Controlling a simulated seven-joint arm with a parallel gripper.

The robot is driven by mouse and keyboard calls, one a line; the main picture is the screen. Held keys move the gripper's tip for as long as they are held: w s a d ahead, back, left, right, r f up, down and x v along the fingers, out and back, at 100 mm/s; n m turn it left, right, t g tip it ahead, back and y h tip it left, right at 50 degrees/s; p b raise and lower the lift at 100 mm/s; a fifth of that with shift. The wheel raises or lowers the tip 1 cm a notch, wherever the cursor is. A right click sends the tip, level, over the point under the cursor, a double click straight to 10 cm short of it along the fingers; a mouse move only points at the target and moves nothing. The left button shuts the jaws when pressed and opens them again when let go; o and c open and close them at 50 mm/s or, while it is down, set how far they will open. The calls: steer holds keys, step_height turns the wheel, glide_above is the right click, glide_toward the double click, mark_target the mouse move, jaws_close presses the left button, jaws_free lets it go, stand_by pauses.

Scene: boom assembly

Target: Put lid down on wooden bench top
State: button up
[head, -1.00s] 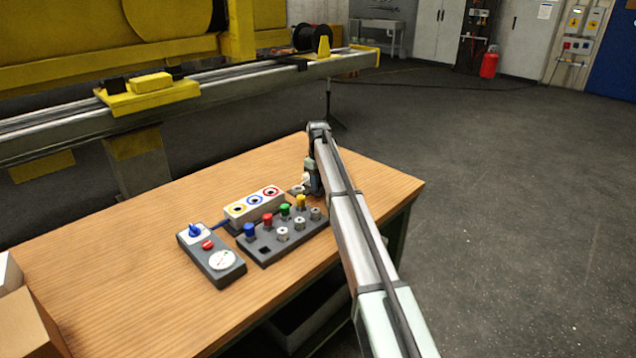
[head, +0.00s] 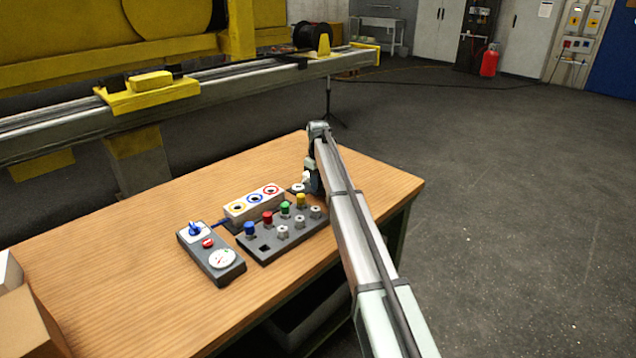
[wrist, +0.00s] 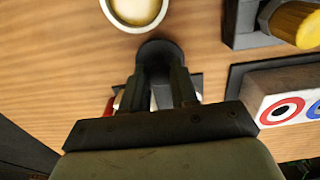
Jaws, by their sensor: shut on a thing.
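My gripper (head: 311,182) is low over the far right part of the wooden bench top (head: 130,250). In the wrist view my gripper (wrist: 160,78) is shut on a dark round piece, which I take to be the lid (wrist: 158,50). The fingers hide part of it, and I cannot tell whether it touches the wood. A white round pot (wrist: 137,12) with a cream-coloured inside stands just beyond the lid. It also shows in the head view (head: 298,188), beside my gripper.
A white box with coloured rings (head: 252,204) and a dark rack (head: 264,249) with coloured caps stand left of my gripper. A grey control box (head: 222,271) is further left. Bare wood lies behind these; the bench's right edge is near.

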steer(key=shift+f, duration=0.9)
steer(key=o, duration=1)
steer(key=shift+r, duration=0.1)
steer(key=shift+r, duration=3.95)
